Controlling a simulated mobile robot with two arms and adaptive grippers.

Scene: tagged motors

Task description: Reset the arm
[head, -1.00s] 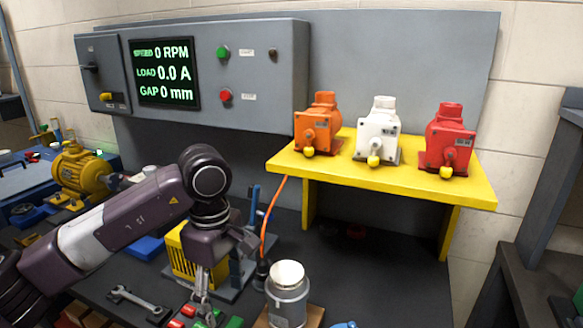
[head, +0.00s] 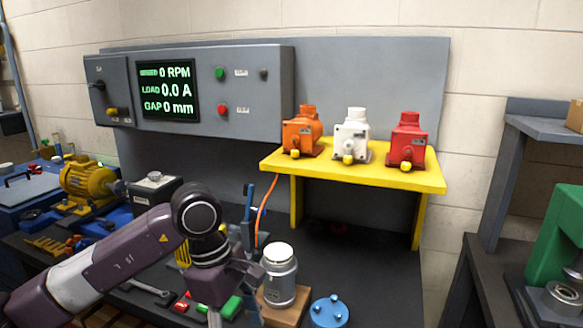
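My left arm comes in from the lower left, and its wrist hangs over the front of the dark workbench (head: 370,290). My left gripper (head: 232,318) points down at the bottom edge of the view; its fingertips are partly cut off, so I cannot tell whether it is open or shut. My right gripper is not in view.
A control panel (head: 215,60) reads 0 RPM, 0.0 A and 0 mm. A yellow motor (head: 88,178) stands at the left. A wrench (head: 150,291) and a blue disc (head: 328,312) lie on the bench. A green machine (head: 562,235) stands at the right.

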